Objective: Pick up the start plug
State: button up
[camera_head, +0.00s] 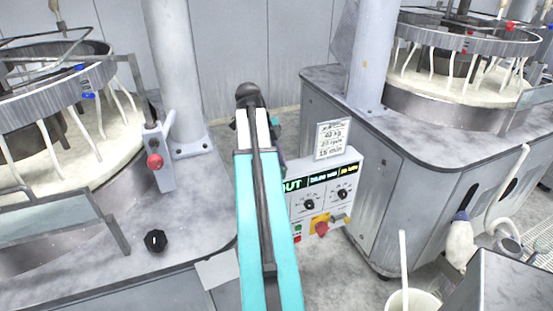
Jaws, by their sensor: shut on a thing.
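My arm reaches away from me up the middle of the view, with two teal bars, white ends and a dark rounded joint at its far end. My gripper is hidden behind the arm, so its jaws and anything in them do not show. I cannot pick out a start plug for certain. A black knob (155,241) sits on the grey bench at left. A grey control box (329,187) with a lit display, two black dials and several coloured buttons stands just right of the arm, which covers its left edge.
Polishing machines with ring-shaped platens (38,95) stand at left and upper right (465,100). A lever box with a red knob (154,161) stands behind the left bench's black knob. A white bucket (412,300) is at lower right. Grey floor shows between the benches.

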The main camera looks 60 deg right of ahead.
jog(key=shift+s+a+r+p, duration=0.1)
jog(key=shift+s+a+p, duration=0.2)
jog(key=shift+s+a, duration=0.4)
jog(key=shift+s+a+r+p, duration=0.1)
jog(key=shift+s+a+p, duration=0.15)
jog(key=shift+s+a, duration=0.45)
jog(key=shift+a, duration=0.15)
